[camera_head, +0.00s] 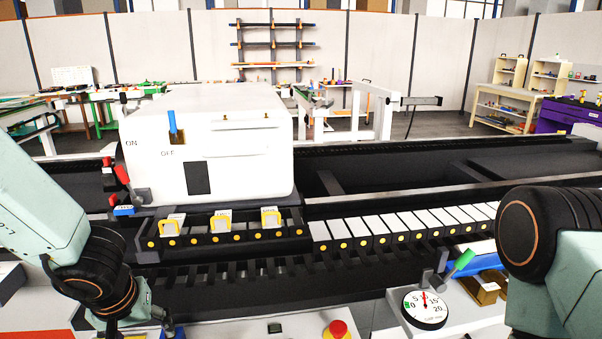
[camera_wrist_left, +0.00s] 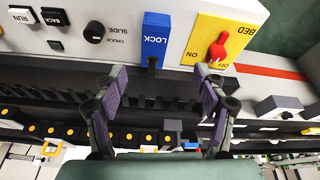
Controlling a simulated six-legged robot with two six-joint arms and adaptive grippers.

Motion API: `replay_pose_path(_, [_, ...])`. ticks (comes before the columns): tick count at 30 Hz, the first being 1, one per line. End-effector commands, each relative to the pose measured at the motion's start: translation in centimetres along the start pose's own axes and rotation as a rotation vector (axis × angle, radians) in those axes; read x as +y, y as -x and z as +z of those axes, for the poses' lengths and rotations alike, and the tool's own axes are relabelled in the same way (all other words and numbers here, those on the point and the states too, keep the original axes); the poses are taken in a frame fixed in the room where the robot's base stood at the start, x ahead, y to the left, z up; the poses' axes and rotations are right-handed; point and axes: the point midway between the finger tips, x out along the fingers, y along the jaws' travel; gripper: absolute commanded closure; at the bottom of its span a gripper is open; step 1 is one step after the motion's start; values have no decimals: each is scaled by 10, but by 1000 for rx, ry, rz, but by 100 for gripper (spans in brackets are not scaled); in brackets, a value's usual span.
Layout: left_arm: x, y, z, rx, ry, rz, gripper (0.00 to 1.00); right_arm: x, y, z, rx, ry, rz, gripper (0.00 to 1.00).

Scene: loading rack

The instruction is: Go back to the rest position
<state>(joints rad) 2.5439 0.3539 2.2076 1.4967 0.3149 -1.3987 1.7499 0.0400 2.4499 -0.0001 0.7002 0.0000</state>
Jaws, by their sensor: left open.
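My left gripper (camera_wrist_left: 160,85) is open and empty in the left wrist view, its two fingers spread in front of a light control panel (camera_wrist_left: 120,45). In the head view my left gripper (camera_head: 125,330) is at the bottom left, mostly cut off by the frame edge. The panel bears a blue LOCK plate (camera_wrist_left: 155,38) and a yellow BED plate (camera_wrist_left: 222,35) with a red lever (camera_wrist_left: 217,52). The right fingertip is close to the BED plate; I cannot tell whether they touch. My right arm shows at the right of the head view; its gripper is outside the frame.
A white box (camera_head: 240,160) marked ON and OFF stands on the dark rack. A row of white blocks (camera_head: 400,228) lies right of it. A dial gauge (camera_head: 425,308), a green-handled lever (camera_head: 460,263) and a red button (camera_head: 338,328) are in front.

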Motion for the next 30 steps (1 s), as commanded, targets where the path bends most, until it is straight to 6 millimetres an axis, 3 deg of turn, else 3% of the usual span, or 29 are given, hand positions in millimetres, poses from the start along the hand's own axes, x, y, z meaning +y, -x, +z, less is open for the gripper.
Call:
replay_pose_path(5, [-13,-2,-5,83,97,-61,29,0,-1,0,0,0,0,60])
replay_pose_path(11, [-22,-40,19,148,86,-106,29,0,-17,0,0,0,0,60])
replay_pose_path(14, [-21,-66,43,156,49,-100,29,0,-27,0,0,0,0,60])
replay_pose_path(19, [-12,-118,107,106,-48,-43,29,0,-48,0,0,0,0,60])
replay_pose_path(24, [-6,-167,207,-47,-194,41,29,0,-74,0,0,0,0,60])
replay_pose_path(27, [-10,-184,262,-151,-290,69,29,1,-86,0,0,0,0,60])
replay_pose_path(30, [-20,-195,304,-237,-336,64,29,1,-95,0,-1,0,0,60])
